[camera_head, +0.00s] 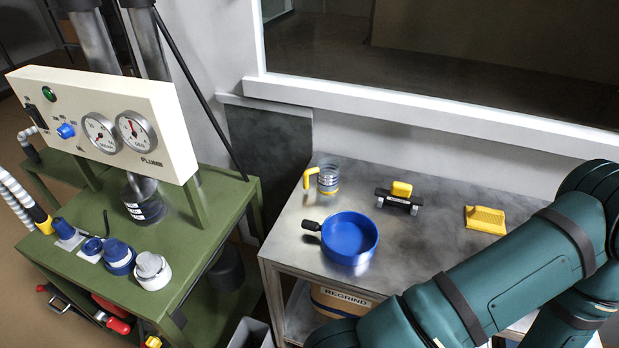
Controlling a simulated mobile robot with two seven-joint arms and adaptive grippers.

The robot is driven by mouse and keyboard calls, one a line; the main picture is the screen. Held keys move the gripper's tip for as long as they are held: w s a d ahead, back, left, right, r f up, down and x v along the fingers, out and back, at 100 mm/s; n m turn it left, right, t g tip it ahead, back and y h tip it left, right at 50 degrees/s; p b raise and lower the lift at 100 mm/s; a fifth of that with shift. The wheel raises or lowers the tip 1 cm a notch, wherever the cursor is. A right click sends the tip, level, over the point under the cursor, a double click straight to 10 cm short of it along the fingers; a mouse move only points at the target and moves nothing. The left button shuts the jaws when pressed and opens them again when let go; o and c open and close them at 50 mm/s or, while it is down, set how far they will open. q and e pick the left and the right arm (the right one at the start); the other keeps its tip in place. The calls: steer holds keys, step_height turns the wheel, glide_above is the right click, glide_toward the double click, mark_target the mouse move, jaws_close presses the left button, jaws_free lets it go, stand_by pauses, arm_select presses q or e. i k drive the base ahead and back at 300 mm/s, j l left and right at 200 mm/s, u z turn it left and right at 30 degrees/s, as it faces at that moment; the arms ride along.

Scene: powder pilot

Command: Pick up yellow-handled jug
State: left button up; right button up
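The yellow-handled jug (328,179) stands upright near the back left corner of the grey metal table (287,228). It is a small clear vessel with its yellow handle (308,177) pointing left. No gripper is near it. My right arm (500,275) comes in from the right and crosses the front right of the table, well apart from the jug. Its gripper is outside the view. My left arm and gripper do not show.
A blue pan (349,239) with a black handle sits in front of the jug. A black-and-yellow holder (399,197) and a yellow scoop-like piece (485,219) lie to the right. A green bench (195,255) with a gauge panel (105,118) stands left. A window ledge (440,112) runs behind.

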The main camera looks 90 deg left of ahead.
mark_target(328, 169)
steer(key=u, duration=2.85)
steer(key=k+j+z, duration=0.25)
steer(key=z, duration=0.2)
steer(key=k+l, duration=0.05)
